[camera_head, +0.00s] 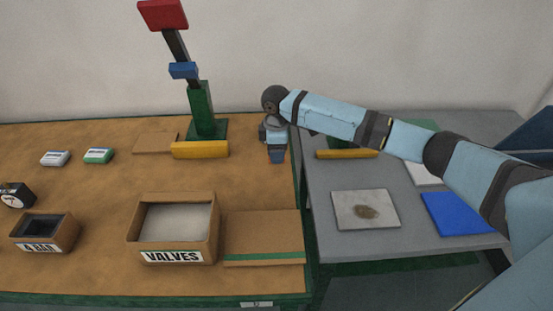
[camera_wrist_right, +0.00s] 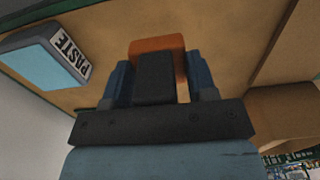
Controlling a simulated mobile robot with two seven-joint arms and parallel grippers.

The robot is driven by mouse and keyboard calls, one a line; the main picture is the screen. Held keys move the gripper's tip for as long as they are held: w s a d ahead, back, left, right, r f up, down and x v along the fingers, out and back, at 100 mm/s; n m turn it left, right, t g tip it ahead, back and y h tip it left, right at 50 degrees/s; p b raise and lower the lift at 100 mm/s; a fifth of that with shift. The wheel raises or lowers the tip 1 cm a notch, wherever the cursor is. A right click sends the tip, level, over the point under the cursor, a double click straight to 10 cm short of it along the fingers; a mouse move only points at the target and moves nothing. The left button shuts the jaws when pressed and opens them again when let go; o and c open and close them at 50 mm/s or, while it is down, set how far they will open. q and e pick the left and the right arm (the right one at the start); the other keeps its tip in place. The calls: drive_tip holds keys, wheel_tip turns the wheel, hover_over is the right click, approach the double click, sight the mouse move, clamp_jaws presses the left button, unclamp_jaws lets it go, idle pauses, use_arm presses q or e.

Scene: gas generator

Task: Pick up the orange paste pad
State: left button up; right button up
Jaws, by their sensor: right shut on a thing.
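The orange paste pad (camera_wrist_right: 157,44) shows in the right wrist view, beyond a dark block between the blue fingers of my right gripper (camera_wrist_right: 157,80). The gripper is shut on the pad. In the head view my right gripper (camera_head: 277,157) points down at the right edge of the brown tabletop, and the pad cannot be made out there. A box labelled PASTE (camera_wrist_right: 45,62), with a light blue face, is at the upper left of the right wrist view. My left gripper is not in view.
The brown table (camera_head: 110,185) holds a VALVES box (camera_head: 147,238), a smaller dark-filled box (camera_head: 68,236) and a green stand (camera_head: 201,110) with a yellow bar (camera_head: 200,149). The grey table (camera_head: 345,248) holds a stained pad (camera_head: 345,205) and a blue pad (camera_head: 455,213).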

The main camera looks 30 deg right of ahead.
wheel_tip(320, 180, up, 15)
drive_tip(key=p, duration=0.1)
drive_tip(key=shift+o, duration=0.4)
